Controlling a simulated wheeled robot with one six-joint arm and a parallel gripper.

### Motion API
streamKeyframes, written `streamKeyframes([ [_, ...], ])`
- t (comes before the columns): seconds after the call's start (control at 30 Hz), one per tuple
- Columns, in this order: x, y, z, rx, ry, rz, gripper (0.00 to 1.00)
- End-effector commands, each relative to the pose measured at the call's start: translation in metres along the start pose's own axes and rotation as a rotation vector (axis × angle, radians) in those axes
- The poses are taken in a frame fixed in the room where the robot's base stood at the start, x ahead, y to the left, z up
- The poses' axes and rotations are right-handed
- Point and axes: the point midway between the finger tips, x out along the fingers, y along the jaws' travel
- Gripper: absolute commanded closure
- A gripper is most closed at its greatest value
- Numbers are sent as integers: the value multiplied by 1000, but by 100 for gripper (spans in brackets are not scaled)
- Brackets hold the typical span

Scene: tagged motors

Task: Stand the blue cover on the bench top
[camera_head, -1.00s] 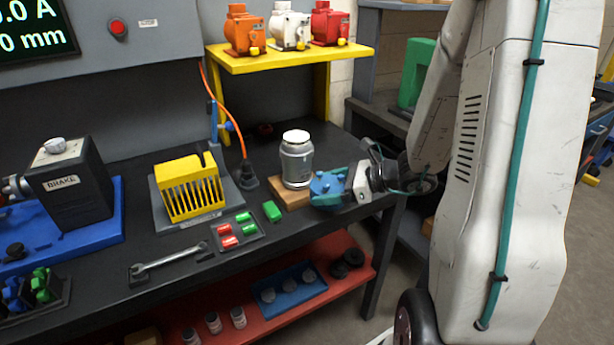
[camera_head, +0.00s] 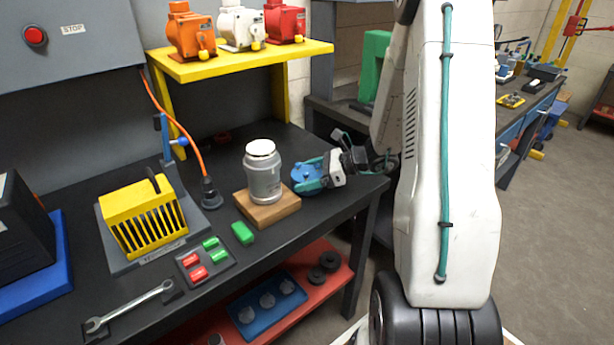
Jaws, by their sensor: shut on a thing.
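The blue cover (camera_head: 305,178) is a round blue disc just right of the grey motor (camera_head: 263,178), over the right end of the bench top (camera_head: 345,193). My gripper (camera_head: 318,171), with teal fingers, is shut on the cover and reaches it from the right. The cover looks tilted, with its broad face partly toward the camera. I cannot tell whether its lower edge touches the bench. The fingers hide part of it. The motor stands upright on a wooden block (camera_head: 270,212), with a pale top.
A yellow slotted unit (camera_head: 145,218), a tray of red and green pieces (camera_head: 205,262), a green block (camera_head: 242,233) and a wrench (camera_head: 130,305) lie to the left. A yellow shelf (camera_head: 240,62) with several motors stands behind. Bare bench shows right of the wooden block.

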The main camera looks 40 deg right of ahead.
Motion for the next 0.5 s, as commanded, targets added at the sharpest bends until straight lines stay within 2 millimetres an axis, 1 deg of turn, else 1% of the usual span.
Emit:
streamKeyframes([
  [0.07, 2, 0, -6, 0, -1, -1, 50],
  [0.27, 1, -1, -6, -1, -1, -3, 50],
  [0.4, 2, -1, -9, 1, 0, -4, 50],
  [0.43, 1, -1, -9, 0, 0, -5, 10],
  [0.5, 1, -2, -9, 0, 0, -5, 9],
])
